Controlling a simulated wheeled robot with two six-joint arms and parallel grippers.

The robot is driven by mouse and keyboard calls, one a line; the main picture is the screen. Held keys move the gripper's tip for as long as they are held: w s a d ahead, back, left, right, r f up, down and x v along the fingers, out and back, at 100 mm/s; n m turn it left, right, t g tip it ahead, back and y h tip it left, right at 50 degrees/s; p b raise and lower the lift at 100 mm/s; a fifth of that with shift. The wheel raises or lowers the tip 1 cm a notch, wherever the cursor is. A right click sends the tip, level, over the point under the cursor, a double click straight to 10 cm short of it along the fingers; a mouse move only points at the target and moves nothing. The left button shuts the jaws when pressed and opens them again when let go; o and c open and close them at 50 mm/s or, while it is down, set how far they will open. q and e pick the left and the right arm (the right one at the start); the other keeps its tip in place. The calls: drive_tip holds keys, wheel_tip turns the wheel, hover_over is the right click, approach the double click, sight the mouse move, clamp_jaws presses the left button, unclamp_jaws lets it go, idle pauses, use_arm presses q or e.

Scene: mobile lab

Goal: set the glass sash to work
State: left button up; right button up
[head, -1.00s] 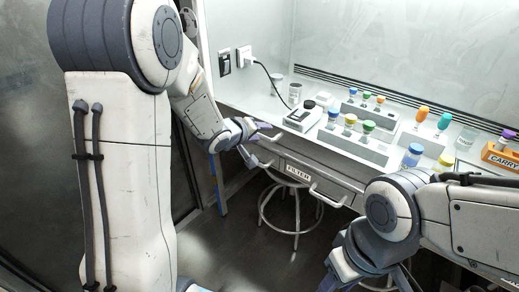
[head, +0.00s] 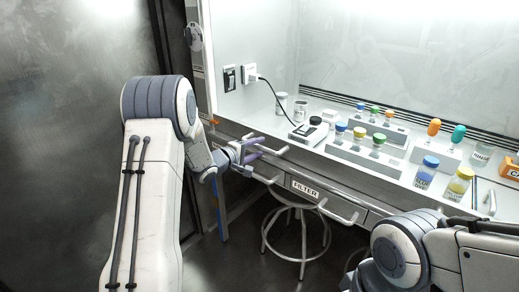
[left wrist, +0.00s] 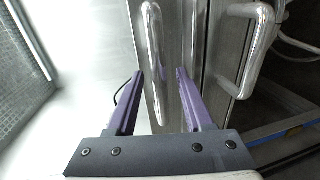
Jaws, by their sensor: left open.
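My left gripper (head: 256,149) is at the front of the bench, at a chrome bar handle (head: 272,151) on the front rail. In the left wrist view its purple fingers (left wrist: 160,75) are open, one on each side of the handle (left wrist: 154,60), not closed on it. The handle appears to belong to the sash's lower rail. The glass itself is clear and hard to make out; I cannot tell exactly where its pane lies. My right arm enters at the lower right; its gripper is out of view.
Below the rail are drawers with bar handles, one labelled FILTER (head: 305,189). A round stool (head: 296,232) stands beneath. On the bench are a corded device (head: 308,132), racks of coloured-cap vials (head: 360,150) and dye jars (head: 427,172). A dark wall is at left.

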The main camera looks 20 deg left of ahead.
use_arm(q)
drive_tip(key=shift+w+d+f, duration=0.15)
drive_tip(key=shift+w+d, duration=0.1)
drive_tip(key=shift+w, duration=0.4)
clamp_jaws()
idle(1.0)
